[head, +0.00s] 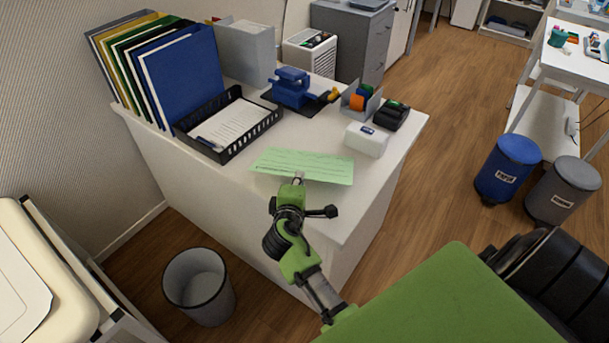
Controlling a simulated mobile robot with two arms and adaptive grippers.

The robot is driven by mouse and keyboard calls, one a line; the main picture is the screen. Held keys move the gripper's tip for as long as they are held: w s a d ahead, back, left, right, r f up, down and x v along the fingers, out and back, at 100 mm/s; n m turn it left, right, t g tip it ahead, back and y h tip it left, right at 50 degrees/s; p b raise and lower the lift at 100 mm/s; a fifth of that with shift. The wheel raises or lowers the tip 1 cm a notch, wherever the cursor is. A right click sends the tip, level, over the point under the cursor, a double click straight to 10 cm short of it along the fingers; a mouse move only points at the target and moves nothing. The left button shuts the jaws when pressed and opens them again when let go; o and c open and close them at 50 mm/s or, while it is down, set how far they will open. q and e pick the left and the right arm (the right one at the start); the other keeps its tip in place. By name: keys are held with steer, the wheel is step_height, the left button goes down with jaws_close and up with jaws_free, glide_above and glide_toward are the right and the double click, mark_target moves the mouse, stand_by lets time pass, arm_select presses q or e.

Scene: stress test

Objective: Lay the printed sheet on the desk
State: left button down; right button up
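The printed sheet (318,163) is pale green with lines of print. It extends over the front part of the white desk (378,188), with its left end close to the desk's front edge. My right gripper (298,178) is at the sheet's near edge, with its fingertips closed on it. I cannot tell whether the sheet touches the desk top or hovers just above it. My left gripper is not in view.
A black tray (232,143) with papers stands left of the sheet, beside upright folders (185,80). A white box (366,139), a black device (391,116) and a blue punch-like tool (291,87) stand behind. A waste bin (199,285) is on the floor.

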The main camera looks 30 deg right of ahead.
stand_by(0.3)
steer(key=p+v, duration=0.3)
steer(key=v, duration=0.5)
steer(key=shift+a+f, duration=0.15)
